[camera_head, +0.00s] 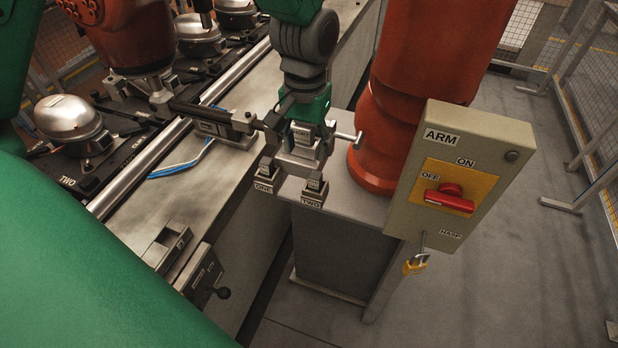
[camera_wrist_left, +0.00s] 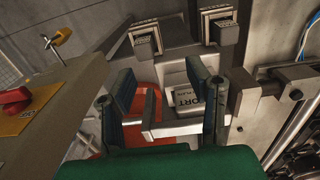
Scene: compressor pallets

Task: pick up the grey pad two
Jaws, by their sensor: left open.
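Grey pad two (camera_head: 313,195) is a small square block with a TWO label, at the edge of a grey stand. It also shows in the left wrist view (camera_wrist_left: 145,40), upper left. A similar pad labelled ONE (camera_head: 265,182) stands beside it, left of it in the head view. My left gripper (camera_head: 301,130) is open, pointing down above and behind the pads in the head view. In the left wrist view its two fingers are apart, with a block labelled PORT (camera_wrist_left: 187,97) showing between them. Pad two is beyond the fingertips, clear of them. My right gripper is not in view.
An ARM switch box (camera_head: 462,170) with a red handle and padlock stands close on the right, before a thick orange column (camera_head: 385,150). A metal bench (camera_head: 190,185) with rail and blue cables runs left. A clamp bar (camera_head: 222,115) reaches towards the PORT block.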

